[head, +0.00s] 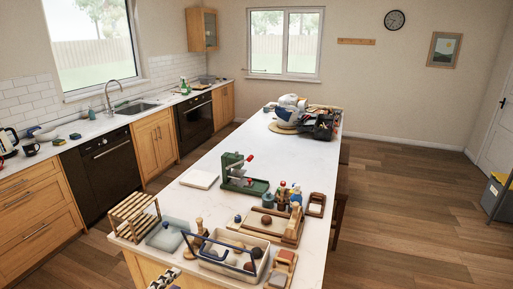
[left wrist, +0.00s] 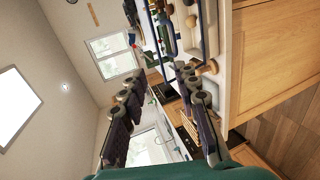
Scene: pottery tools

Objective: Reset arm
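My left gripper (left wrist: 158,76) is open in the left wrist view, with its two dark jointed fingers spread and nothing between them. In the head view only a small part of what looks like it (head: 165,278) shows at the bottom edge, by the near end of the island counter (head: 290,158). It is close to a tray with a blue handle (head: 228,262); whether they touch cannot be told. My right gripper is not in view.
On the counter's near end stand a wooden rack (head: 133,215), a green press (head: 240,175), a wooden tray (head: 270,223) and several pottery tools. A pottery wheel (head: 285,122) sits at the far end. The counter's middle is clear. Wooden floor (head: 415,215) lies open on the right.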

